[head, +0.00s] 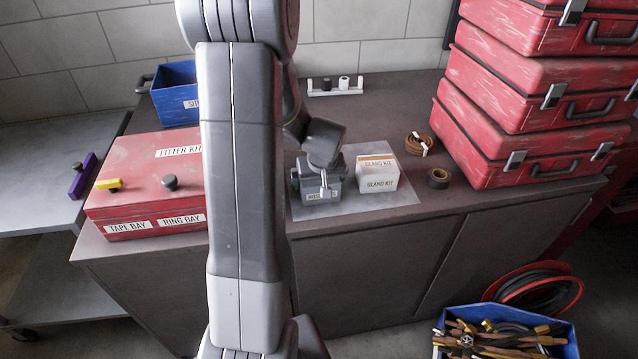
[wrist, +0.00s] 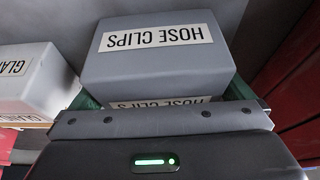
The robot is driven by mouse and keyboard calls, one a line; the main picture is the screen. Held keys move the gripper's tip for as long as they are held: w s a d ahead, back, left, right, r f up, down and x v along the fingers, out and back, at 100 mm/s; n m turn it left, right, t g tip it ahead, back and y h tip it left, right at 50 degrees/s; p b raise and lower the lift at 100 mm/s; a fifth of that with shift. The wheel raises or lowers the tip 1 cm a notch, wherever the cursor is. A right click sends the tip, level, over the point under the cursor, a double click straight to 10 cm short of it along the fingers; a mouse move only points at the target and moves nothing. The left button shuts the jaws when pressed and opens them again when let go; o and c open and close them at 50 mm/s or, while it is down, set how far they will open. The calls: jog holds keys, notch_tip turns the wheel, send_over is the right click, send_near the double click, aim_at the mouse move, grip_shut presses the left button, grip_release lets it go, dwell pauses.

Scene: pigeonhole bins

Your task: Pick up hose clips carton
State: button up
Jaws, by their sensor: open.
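The hose clips carton (head: 334,186) is a grey box standing on a light grey mat on the cabinet top, partly hidden by my gripper in the head view. In the wrist view the carton (wrist: 155,60) fills the upper middle, with its white HOSE CLIPS label upside down. My gripper (wrist: 165,100) is open, with a green-padded finger at each side of the carton's near end. Whether the pads touch the carton cannot be told. In the head view my gripper (head: 321,176) is right over the carton.
A white gland kit carton (head: 378,173) stands close to the right. Beyond it are a dark tape roll (head: 438,178), a brown coil (head: 417,144) and stacked red cases (head: 535,85). A red fitter kit box (head: 150,190) is left; a white rack (head: 335,90) stands behind.

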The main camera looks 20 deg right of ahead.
jog(key=shift+r, duration=0.1)
jog(key=c, duration=0.8)
